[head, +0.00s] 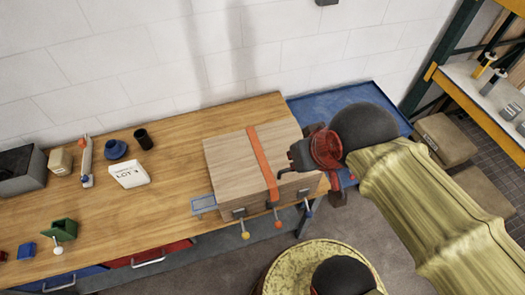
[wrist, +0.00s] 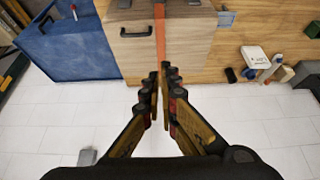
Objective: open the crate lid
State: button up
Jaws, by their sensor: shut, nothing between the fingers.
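The wooden crate (head: 248,205) sits on the workbench, its light wooden lid (head: 232,158) lying flat and closed on top. An orange strap (head: 262,162) runs across the lid and down the front. Dark latches show on the front face, including one at the left (head: 238,213). In the wrist view the crate (wrist: 195,45) is at the top with the strap (wrist: 160,35) near its middle. My gripper (head: 291,160) is over the lid's right part, close to the strap. In the wrist view its fingers (wrist: 160,88) are together and empty. Contact with the lid cannot be told.
A blue cabinet (head: 340,97) stands right of the bench (head: 180,125). A white box (head: 130,174), blue funnel-like piece (head: 115,149) and black cup (head: 143,138) stand left. A yellow-edged shelf (head: 485,110) is far right.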

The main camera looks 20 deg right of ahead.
jog(key=o, duration=0.4)
jog(key=shift+m+g, duration=0.5)
jog(key=shift+g, duration=0.4)
jog(key=f, duration=0.2)
jog(key=d+f, duration=0.1)
jog(key=f, duration=0.1)
jog(key=d+f+b, duration=0.1)
jog(key=f, duration=0.1)
jog(key=shift+w+d+f, duration=0.1)
jog(key=shift+w+f, duration=0.05)
jog(key=shift+w, duration=0.1)
jog(key=shift+c, duration=0.2)
jog(key=o, duration=0.3)
jog(key=w+d+f+m+g+b, duration=0.1)
jog(key=w+d+f+m+g, duration=0.1)
jog(key=f, duration=0.7)
jog(key=shift+w+d+f+m, duration=0.3)
jog(key=shift+w+d+m, duration=0.25)
jog(key=shift+w+m, duration=0.6)
jog(key=shift+w+d+f+m+b, duration=0.1)
jog(key=shift+w+d+f+m, duration=0.4)
jog(key=shift+w+f+m, duration=1.45)
jog(key=shift+w+d+f+m+b, duration=0.15)
jog(key=shift+w+d+f+m, duration=0.35)
jog(key=shift+w+f+m, duration=1.4)
jog(key=shift+w+d+f+m+b, duration=0.1)
jog(key=shift+w+d+f+m, duration=0.65)
jog(key=shift+f+m, duration=2.1)
